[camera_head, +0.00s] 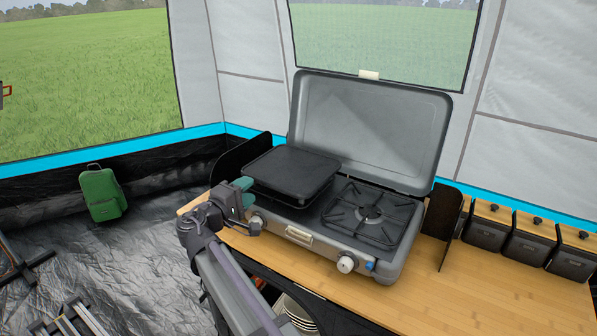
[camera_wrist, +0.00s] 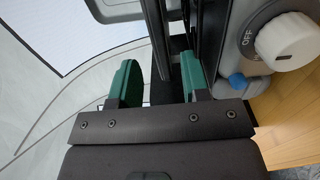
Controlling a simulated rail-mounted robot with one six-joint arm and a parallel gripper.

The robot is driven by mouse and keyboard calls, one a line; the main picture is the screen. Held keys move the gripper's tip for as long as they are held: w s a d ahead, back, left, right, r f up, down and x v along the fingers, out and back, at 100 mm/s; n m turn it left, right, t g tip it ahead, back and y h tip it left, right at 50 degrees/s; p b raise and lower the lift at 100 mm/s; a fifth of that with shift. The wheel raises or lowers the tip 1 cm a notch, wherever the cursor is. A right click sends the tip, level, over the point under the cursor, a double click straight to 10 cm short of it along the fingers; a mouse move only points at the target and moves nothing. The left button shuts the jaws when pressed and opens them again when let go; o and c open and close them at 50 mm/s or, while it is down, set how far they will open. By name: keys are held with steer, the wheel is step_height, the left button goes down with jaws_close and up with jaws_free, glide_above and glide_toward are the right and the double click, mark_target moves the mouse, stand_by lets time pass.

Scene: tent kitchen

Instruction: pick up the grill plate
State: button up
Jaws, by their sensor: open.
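The grill plate (camera_head: 291,172) is a flat black slab lying over the left burner of the grey camping stove (camera_head: 300,233). My gripper (camera_head: 244,185) is at the plate's front left edge, with its green fingers pointing toward it. In the wrist view my gripper (camera_wrist: 160,78) is open, with the two green fingers apart. A dark edge, apparently of the grill plate (camera_wrist: 156,40), reaches in between the fingers. I cannot tell whether either finger touches it. The plate's underside is mostly hidden.
The stove's open lid (camera_head: 372,130) stands behind the plate. A bare burner grate (camera_head: 370,213) is to its right, and a white knob (camera_wrist: 285,42) sits close to my gripper in the wrist view. Black canisters (camera_head: 530,243) line the wooden counter (camera_head: 480,295) at right.

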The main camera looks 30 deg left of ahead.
mark_target(266, 174)
steer(key=w, duration=0.9)
steer(key=shift+s+d, duration=0.1)
steer(key=shift+s, duration=0.1)
jaws_close()
